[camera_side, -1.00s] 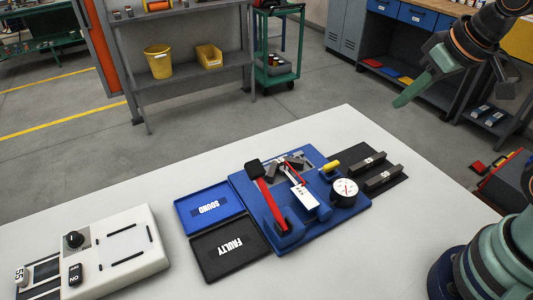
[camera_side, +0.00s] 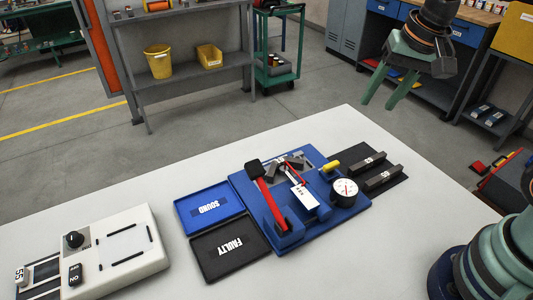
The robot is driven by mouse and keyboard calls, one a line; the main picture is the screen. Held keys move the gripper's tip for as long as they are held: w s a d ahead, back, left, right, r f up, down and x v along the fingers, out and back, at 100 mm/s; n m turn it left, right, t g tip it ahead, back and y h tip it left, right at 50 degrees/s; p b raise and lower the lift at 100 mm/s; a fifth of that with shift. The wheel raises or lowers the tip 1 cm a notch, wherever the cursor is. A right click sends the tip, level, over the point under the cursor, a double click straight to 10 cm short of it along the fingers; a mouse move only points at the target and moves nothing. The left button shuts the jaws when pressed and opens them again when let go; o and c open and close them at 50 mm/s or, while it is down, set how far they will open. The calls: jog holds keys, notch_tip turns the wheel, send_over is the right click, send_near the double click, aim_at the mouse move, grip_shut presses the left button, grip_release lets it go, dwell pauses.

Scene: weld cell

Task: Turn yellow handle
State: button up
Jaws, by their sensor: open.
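The yellow handle (camera_side: 331,166) is a small bar on the blue fixture (camera_side: 290,234), near its back right edge, beside the round white gauge (camera_side: 345,189). My gripper (camera_side: 377,96) is at the upper right of the side view, high above the table and well apart from the handle. Its two green fingers point down and are spread open with nothing between them. The handle is in plain view.
A red lever with a black knob (camera_side: 254,167) stands up from the fixture. Two dark blocks (camera_side: 376,166) lie on a black mat at its right. A blue SOUND tray (camera_side: 209,208) and black FAULTY tray (camera_side: 229,246) lie left. A white control box (camera_side: 110,255) stands farther left.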

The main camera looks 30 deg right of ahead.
aim_at(332, 164)
jog(key=w+a+f+m+g, duration=0.1)
jog(key=w+f+m, duration=0.1)
jog(key=f, duration=0.4)
jog(key=w+a+f+m+g, duration=0.1)
jog(key=w+f+m, duration=0.1)
jog(key=f+m, duration=0.3)
jog(key=w+a+f+m+g, duration=0.1)
jog(key=f+m, duration=0.3)
jog(key=f, duration=0.4)
jog(key=shift+w+a+f, duration=0.1)
jog(key=shift+w+f, duration=0.15)
jog(key=shift+w, duration=0.2)
grip_shut()
